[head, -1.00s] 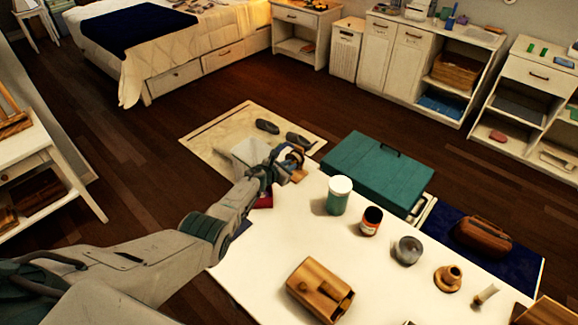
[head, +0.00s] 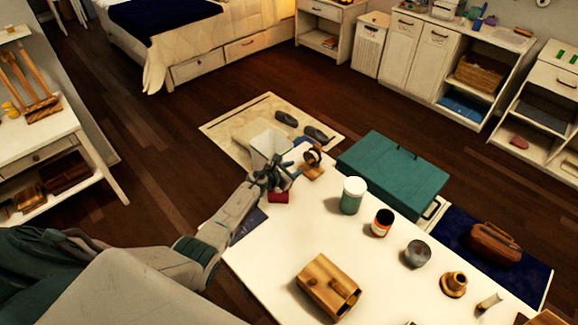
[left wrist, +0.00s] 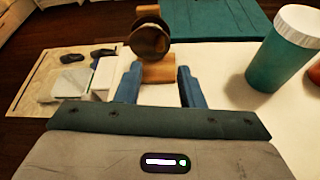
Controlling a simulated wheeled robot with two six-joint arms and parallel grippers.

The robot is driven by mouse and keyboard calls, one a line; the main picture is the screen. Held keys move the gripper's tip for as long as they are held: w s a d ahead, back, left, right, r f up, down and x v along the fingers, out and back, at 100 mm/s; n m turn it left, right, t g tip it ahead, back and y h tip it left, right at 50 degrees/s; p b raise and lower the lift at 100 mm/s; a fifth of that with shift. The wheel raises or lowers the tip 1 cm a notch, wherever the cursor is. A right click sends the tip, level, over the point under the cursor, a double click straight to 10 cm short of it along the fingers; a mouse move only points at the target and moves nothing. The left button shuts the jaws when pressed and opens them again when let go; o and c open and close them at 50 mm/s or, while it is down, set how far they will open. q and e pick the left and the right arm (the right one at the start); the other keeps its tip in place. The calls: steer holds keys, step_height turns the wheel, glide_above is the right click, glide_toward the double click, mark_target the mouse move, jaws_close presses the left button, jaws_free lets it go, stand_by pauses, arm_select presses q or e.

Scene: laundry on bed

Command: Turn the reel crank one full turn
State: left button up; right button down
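The reel (head: 313,156) is a dark, round spool on a wooden base, standing at the far left corner of the white table (head: 290,235). In the left wrist view the reel (left wrist: 150,40) is straight ahead, beyond the fingertips. A light wooden piece shows at its top; I cannot tell whether this is the crank. My left gripper (head: 277,172) is just left of the reel in the head view, apart from it. In the left wrist view its two blue fingers (left wrist: 158,80) are spread with nothing held between them. My right gripper is not in view.
A red object (head: 279,197) lies below the left gripper. A green jar with white lid (head: 351,196) stands right of the reel, then a small dark jar (head: 382,223). A wooden box (head: 328,286) is nearer. A white bin (head: 270,145) and teal chest (head: 393,172) stand beyond the table.

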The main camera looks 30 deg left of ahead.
arm_select(q)
steer(key=shift+b+v, duration=0.3)
steer(key=shift+v, duration=1)
steer(key=m+t+y+b, duration=0.25)
steer(key=m+b, duration=0.25)
steer(key=b, duration=0.6)
glide_toward(310, 159)
steer(key=w+d, duration=0.1)
steer(key=w, duration=0.4)
steer(key=shift+w+d+f+g, duration=0.3)
steer(key=shift+w+f+g, duration=0.05)
steer(key=shift+c, duration=0.2)
